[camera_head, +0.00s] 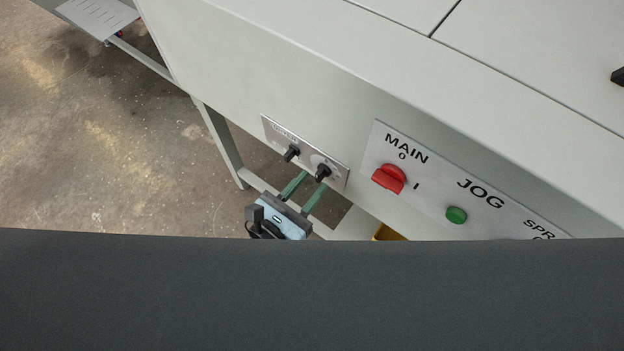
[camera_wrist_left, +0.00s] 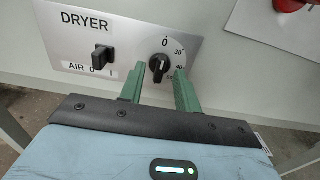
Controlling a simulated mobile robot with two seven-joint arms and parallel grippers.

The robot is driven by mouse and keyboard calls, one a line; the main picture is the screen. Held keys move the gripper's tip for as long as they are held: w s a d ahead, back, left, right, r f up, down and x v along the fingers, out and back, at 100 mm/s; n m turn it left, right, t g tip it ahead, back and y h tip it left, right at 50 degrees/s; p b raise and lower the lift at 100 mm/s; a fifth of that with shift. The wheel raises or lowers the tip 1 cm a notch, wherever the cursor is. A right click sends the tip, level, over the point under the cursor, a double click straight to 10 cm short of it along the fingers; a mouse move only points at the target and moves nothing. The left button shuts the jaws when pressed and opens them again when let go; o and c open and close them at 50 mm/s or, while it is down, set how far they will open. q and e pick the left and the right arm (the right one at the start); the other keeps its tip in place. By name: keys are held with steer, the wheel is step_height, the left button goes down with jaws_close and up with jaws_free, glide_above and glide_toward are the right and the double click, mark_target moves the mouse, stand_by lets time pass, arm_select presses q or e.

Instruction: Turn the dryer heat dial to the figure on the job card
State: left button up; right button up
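The dryer heat dial is a black knob (camera_wrist_left: 158,70) on the grey DRYER panel (camera_wrist_left: 70,45); it also shows in the head view (camera_head: 323,171). Its scale shows 0 at the top, then 30 and 40 down the right side; lower figures are partly hidden by a finger. I cannot read the pointer's setting surely. My left gripper (camera_head: 312,181) is open, its two green fingers pointing at the dial; in the left wrist view the fingertips (camera_wrist_left: 159,76) lie to either side just below the knob. Contact is unclear. The job card is not recognisable in either view. My right gripper is not in view.
A black AIR switch (camera_wrist_left: 103,57) sits left of the dial on the same panel. To the right is a white panel with a red MAIN switch (camera_head: 389,178) and a green JOG button (camera_head: 456,215). Open floor (camera_head: 90,150) lies at left.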

arm_select(q)
steer(key=shift+w+d, duration=0.45)
steer(key=shift+w, duration=0.1)
jaws_close()
